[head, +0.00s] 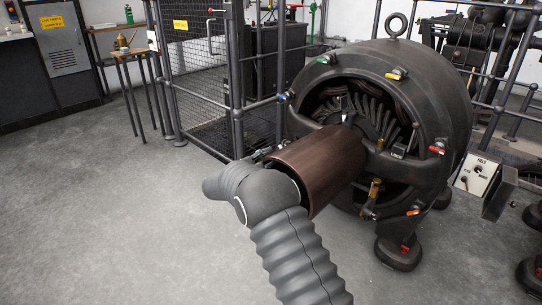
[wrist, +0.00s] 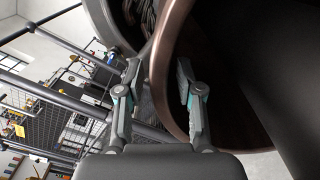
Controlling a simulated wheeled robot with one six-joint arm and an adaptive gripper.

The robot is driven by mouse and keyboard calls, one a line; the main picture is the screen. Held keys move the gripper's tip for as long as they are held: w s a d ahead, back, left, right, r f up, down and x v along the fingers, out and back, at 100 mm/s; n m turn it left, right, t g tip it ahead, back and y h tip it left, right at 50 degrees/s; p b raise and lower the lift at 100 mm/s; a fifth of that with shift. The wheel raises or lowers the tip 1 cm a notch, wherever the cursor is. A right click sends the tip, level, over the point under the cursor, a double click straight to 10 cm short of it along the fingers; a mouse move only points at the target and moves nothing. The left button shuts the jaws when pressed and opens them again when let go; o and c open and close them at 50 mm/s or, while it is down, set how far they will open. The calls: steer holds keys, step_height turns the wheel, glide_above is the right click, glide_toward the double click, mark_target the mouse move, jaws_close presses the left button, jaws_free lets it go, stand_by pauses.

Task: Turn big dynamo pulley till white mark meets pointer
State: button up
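The big dynamo (head: 425,85) stands at the right in the head view, a round dark machine with an open front. Its brown pulley (head: 318,160) sticks out toward me, partly hidden by my arm. In the wrist view the pulley's rim (wrist: 160,75) runs between the fingers of my gripper (wrist: 157,72). One finger is outside the rim and the other is over the hollow inside. The fingers are apart, with a gap visible beside the rim. In the head view my gripper is mostly hidden behind my wrist. I cannot make out the white mark or the pointer for certain.
A mesh cage with railings (head: 237,85) stands left of the dynamo. A small stool (head: 130,57) holds a brass oil can. A switch box (head: 478,174) marked FIELD is at the right. The grey floor (head: 120,220) at the left is clear.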

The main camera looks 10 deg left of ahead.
steer(key=shift+x, duration=0.9)
jaws_close()
steer(key=shift+d, duration=0.2)
